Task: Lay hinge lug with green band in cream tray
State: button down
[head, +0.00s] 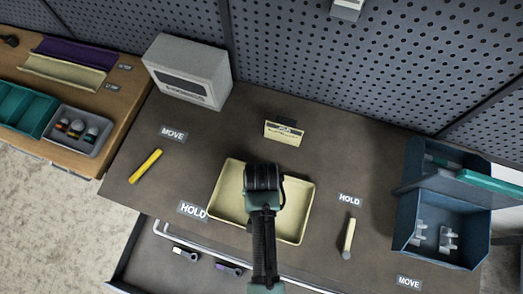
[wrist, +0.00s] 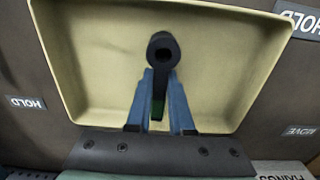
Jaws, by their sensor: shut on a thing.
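My gripper (wrist: 161,85) is shut on a dark hinge lug (wrist: 163,48) with a round ring end. A green band (wrist: 157,113) shows on the lug's shank between the blue fingers. The lug's ring end points away from the gripper's base. The cream tray (head: 227,185) lies on the dark bench top, and my gripper (head: 263,182) is above it in the head view. In the wrist view the cream tray (wrist: 250,60) fills the background behind the lug. I cannot tell whether the lug touches the tray floor. The arm hides the lug in the head view.
An open drawer (head: 160,262) at the front holds two dark lugs, one with a purple band (head: 228,268). A yellow rod (head: 146,166) lies left of the tray, a pale rod (head: 349,238) right. A blue bin (head: 440,205) stands at right, a grey box (head: 188,70) behind.

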jog(key=shift+w, duration=0.1)
jog(key=shift+f, duration=0.15)
jog(key=c, duration=0.8)
grip_release()
notch_tip(320, 180, up, 12)
jog(key=shift+r+b, duration=0.2)
jog(key=shift+b, duration=0.1)
dwell(0.4)
